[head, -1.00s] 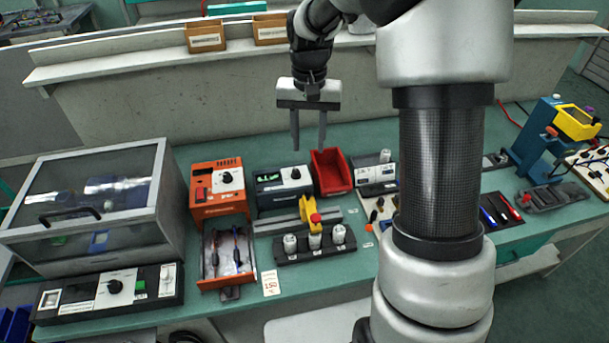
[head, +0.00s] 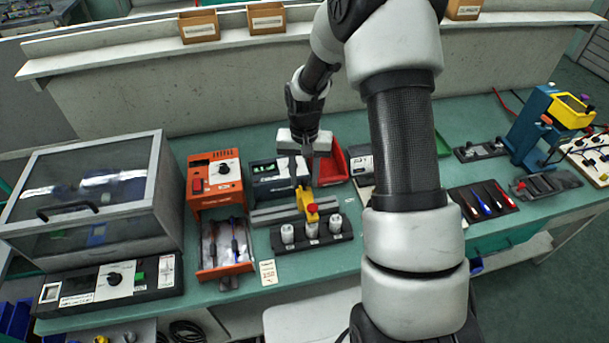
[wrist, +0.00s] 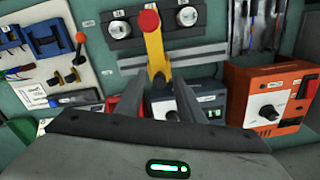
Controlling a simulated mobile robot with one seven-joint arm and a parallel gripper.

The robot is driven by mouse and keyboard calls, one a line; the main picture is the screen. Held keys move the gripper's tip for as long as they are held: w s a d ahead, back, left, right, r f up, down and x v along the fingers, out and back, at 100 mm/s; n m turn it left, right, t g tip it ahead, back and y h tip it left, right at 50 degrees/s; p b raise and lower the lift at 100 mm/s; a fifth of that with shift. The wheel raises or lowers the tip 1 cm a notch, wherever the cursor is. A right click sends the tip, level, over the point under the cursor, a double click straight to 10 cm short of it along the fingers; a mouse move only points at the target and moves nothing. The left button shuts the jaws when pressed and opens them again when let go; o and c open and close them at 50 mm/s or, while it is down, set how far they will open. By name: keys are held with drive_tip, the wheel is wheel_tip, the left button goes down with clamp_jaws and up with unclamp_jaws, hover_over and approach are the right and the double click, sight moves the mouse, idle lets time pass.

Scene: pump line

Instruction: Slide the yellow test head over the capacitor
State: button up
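The yellow test head (head: 307,198) has a red knob on top and sits on a grey rail (head: 272,214) behind a black holder (head: 270,240). Three white capacitors stand in the holder; the middle capacitor (head: 311,228) is in front of the test head. My gripper (head: 307,168) is just behind and above the test head. In the wrist view its fingers (wrist: 161,82) are apart, with the test head's near end between or just beyond the tips. Contact cannot be told.
An orange unit (head: 216,180) with an open tray stands left of the rail. A dark meter box (head: 266,170) and a red bin (head: 333,160) stand close behind the rail. The bench in front of the holder is mostly clear.

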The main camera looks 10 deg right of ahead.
clamp_jaws()
drive_tip(key=d, duration=0.7)
drive_tip(key=shift+d+b, duration=0.2)
drive_tip(key=shift+b, duration=0.25)
unclamp_jaws()
drive_tip(key=shift+d, duration=0.15)
drive_tip(key=shift+r, duration=0.15)
